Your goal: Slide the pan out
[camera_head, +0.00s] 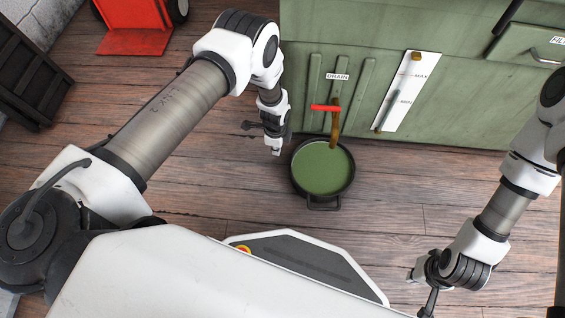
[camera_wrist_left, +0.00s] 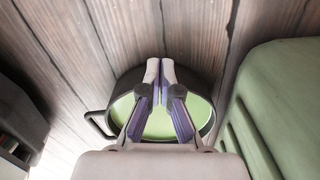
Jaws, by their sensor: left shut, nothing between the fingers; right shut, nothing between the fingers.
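The pan (camera_head: 322,167) is a round black vessel holding green liquid, on the wooden floor below the drain of a green cabinet. Its loop handle (camera_head: 323,203) faces away from the cabinet. A brown stream or spout runs from the drain with a red lever (camera_head: 326,108) down to the pan. My left gripper (camera_head: 276,150) is shut and empty, just left of the pan. In the left wrist view its closed fingertips (camera_wrist_left: 160,65) overlap the pan (camera_wrist_left: 128,88); contact cannot be told. My right gripper (camera_head: 430,300) is at the lower right, shut and away from the pan.
The green cabinet (camera_head: 455,85) stands right behind the pan, with a white MAX/MIN gauge (camera_head: 408,92) on its front. A red hand truck (camera_head: 134,25) and a dark crate (camera_head: 28,78) are at the upper left. The floor in front of the pan is partly clear.

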